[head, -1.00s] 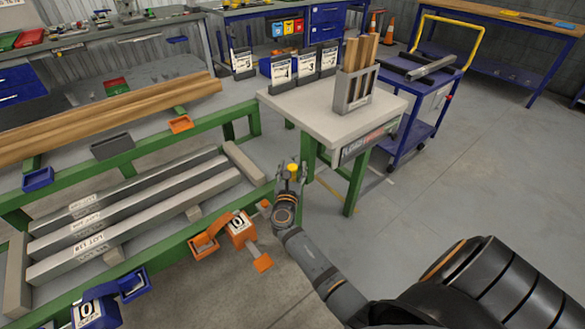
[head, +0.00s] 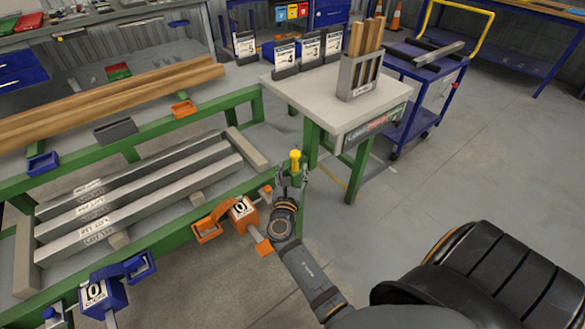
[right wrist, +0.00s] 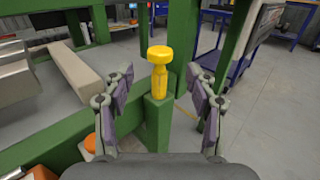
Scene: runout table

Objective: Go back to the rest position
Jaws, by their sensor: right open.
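My right gripper (head: 291,181) is low in the middle of the head view, near the end of the green frame. Its fingers (right wrist: 160,104) are spread apart in the right wrist view, with nothing between them touching. A yellow knobbed piece (right wrist: 158,72) stands upright on a green post (right wrist: 157,118), ahead of the open fingers; it also shows in the head view (head: 295,160). My left gripper is not in the head view.
A pale table (head: 310,95) carries a grey rack (head: 358,78) of wooden strips. A blue cart (head: 430,95) stands behind it. The green runout frame (head: 180,225) holds wooden beams and metal bars. Orange (head: 243,214) and blue (head: 99,297) boxes hang along its front.

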